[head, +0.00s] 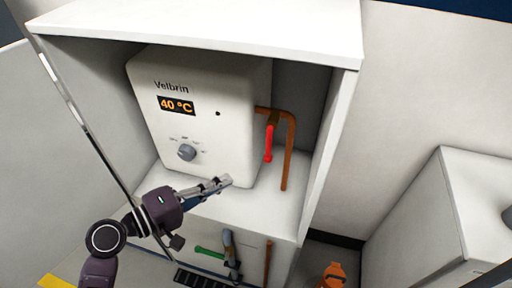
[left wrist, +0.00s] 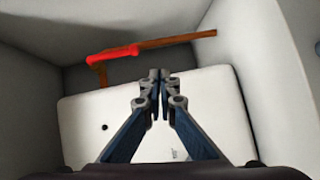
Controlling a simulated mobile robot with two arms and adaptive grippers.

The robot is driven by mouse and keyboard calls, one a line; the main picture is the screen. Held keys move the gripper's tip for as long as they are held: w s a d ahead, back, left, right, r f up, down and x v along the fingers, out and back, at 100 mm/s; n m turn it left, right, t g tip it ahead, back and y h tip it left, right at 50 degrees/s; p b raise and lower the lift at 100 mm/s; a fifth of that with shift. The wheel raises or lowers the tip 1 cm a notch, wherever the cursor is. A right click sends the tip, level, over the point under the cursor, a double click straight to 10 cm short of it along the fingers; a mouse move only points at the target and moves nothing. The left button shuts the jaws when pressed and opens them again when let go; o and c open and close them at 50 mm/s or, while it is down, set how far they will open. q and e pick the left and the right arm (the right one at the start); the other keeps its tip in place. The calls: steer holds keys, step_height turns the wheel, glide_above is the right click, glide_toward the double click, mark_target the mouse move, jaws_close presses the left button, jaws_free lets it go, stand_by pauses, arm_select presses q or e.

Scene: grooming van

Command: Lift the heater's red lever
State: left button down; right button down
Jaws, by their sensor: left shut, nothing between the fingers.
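The heater (head: 215,120) is a white box marked Velbrin, with a 40 °C display and a grey knob, inside an open white cabinet. Its red lever (head: 268,143) hangs downward on the copper pipe at the heater's right side. My left gripper (head: 226,181) is shut and empty, in front of the heater's lower edge, left of and below the lever, apart from it. In the left wrist view the red lever (left wrist: 113,54) shows beyond and to the left of the shut fingertips (left wrist: 158,75), with the heater (left wrist: 85,115) below. My right gripper is not in view.
The cabinet's side wall (head: 331,140) stands close to the right of the copper pipe (head: 289,150). The cabinet shelf (head: 270,210) is bare in front of the heater. Below it are a green handle (head: 208,252) and a grey pipe (head: 230,250). A white cabinet (head: 430,210) stands at right.

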arm_select(q)
steer(key=h, duration=0.2)
glide_toward(269, 144)
step_height(269, 144, down, 3)
steer(key=w+a, duration=0.1)
steer(key=a, duration=0.2)
steer(key=shift+d+r+n+t, duration=0.2)
steer(key=shift+r+n+t, duration=0.1)
steer(key=shift+n, duration=0.1)
steer(key=shift+w, duration=0.1)
steer(key=p+x, duration=0.2)
steer(key=x, duration=0.8)
steer(key=shift+f, duration=0.15)
